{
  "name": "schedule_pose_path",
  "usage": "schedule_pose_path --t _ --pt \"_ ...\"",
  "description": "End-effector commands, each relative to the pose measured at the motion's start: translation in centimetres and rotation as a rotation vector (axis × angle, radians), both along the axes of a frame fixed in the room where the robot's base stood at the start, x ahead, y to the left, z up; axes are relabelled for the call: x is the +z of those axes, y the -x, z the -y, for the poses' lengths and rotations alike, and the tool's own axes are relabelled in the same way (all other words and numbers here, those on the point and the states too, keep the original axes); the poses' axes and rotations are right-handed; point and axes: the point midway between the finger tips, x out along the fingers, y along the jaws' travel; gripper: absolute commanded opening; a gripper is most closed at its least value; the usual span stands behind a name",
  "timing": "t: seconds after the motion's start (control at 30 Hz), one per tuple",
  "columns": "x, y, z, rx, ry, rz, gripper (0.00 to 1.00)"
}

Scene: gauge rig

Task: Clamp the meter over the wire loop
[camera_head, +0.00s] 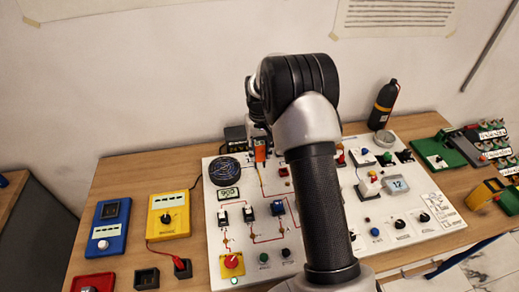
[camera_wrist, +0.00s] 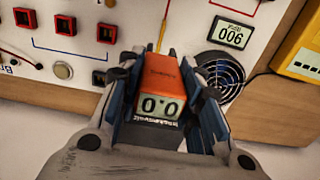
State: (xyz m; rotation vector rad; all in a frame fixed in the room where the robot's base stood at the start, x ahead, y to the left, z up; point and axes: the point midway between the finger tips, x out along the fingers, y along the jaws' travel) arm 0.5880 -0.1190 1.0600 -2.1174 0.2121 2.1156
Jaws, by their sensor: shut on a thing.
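My gripper (camera_wrist: 165,78) is shut on an orange clamp meter (camera_wrist: 163,68), with a finger on each side of it. The meter's small display reads 0.0 in the wrist view. In the head view the orange meter (camera_head: 261,153) is over the back of the white panel, partly hidden by my arm. A thin orange wire (camera_wrist: 163,24) runs away from the meter's far end in the wrist view. The meter's jaws are hidden, so I cannot tell whether they are around the wire.
A black round grille (camera_head: 231,171) and a display (camera_head: 228,194) are left of the meter on the white panel (camera_head: 300,262). A yellow instrument (camera_head: 169,222) and a blue one (camera_head: 108,235) lie farther left. A black bottle (camera_head: 384,104) stands at the back right.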

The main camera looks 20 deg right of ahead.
Motion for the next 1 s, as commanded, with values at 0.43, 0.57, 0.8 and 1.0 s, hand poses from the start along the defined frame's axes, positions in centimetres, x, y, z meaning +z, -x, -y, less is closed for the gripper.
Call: schedule_pose_path --t 0.43,0.57,0.8,1.0 --pt "-4.5 0.0 0.0 0.0 0.0 -0.001 0.05" --pt "-5.7 0.0 0.0 0.0 0.0 -0.001 0.05" --pt "-7.4 0.0 0.0 0.0 0.0 0.0 0.05" --pt "-7.5 0.0 0.0 0.0 0.0 0.0 0.05"
